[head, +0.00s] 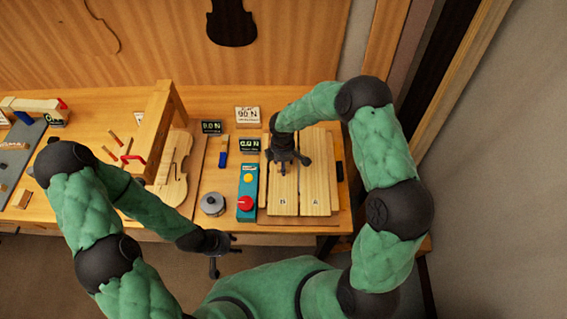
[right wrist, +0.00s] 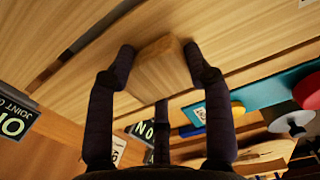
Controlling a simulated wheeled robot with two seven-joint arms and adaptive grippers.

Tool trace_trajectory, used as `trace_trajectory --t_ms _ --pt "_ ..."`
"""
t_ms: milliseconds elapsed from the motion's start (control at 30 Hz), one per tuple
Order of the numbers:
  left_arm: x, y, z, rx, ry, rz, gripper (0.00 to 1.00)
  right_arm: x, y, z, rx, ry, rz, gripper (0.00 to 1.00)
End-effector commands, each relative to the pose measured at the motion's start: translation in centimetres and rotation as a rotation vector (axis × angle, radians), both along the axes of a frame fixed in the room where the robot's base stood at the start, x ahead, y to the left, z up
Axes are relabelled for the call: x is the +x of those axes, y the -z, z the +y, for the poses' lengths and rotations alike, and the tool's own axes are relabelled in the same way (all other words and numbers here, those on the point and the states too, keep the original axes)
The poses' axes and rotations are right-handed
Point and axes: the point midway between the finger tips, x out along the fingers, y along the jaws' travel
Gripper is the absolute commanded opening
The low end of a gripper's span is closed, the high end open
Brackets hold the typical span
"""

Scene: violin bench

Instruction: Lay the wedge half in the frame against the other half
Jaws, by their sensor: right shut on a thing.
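Two pale wooden wedge halves lie side by side in the frame on the right of the bench: the left one (head: 284,190), marked B, and the right one (head: 315,175), which also has a letter. My right gripper (head: 288,160) is over the far part of the left half. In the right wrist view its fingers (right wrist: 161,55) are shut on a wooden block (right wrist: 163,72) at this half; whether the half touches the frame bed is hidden. A dark gap (right wrist: 85,42) runs along the boards. My left gripper (head: 220,256) is empty, fingers apart, before the bench edge.
A teal button box (head: 247,191) with a red button stands just left of the frame. A round metal tin (head: 212,203), a violin body (head: 174,170) and small display signs (head: 248,116) are near. A dark bar (head: 339,171) lies right of the frame.

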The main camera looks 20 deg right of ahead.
Motion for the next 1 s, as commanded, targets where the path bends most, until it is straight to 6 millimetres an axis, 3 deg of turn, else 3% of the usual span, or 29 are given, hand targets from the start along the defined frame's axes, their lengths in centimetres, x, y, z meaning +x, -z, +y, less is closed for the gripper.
trace_trajectory --t_ms 33,67,133,567,767,1000 --pt "0.0 0.3 0.0 0.000 0.000 0.000 0.40 0.0 0.2 0.0 0.000 0.000 -0.001 0.00" --pt "0.0 0.2 0.0 0.000 0.000 0.000 0.40 0.0 0.2 0.0 0.000 0.000 0.001 0.57" --pt "0.0 0.1 0.0 0.000 0.000 0.000 0.40 0.0 0.2 0.0 0.000 0.000 0.001 0.76" --pt "0.0 -0.2 0.0 0.000 0.000 0.000 0.40 0.0 -0.2 0.0 0.000 0.000 0.001 0.76" --pt "0.0 -0.2 0.0 0.000 0.000 0.000 0.40 0.1 -3.1 0.1 0.000 0.001 -0.003 0.76" --pt "0.0 -0.4 0.0 0.000 0.000 0.000 0.40 0.1 -8.0 0.2 0.000 0.000 -0.003 0.76"
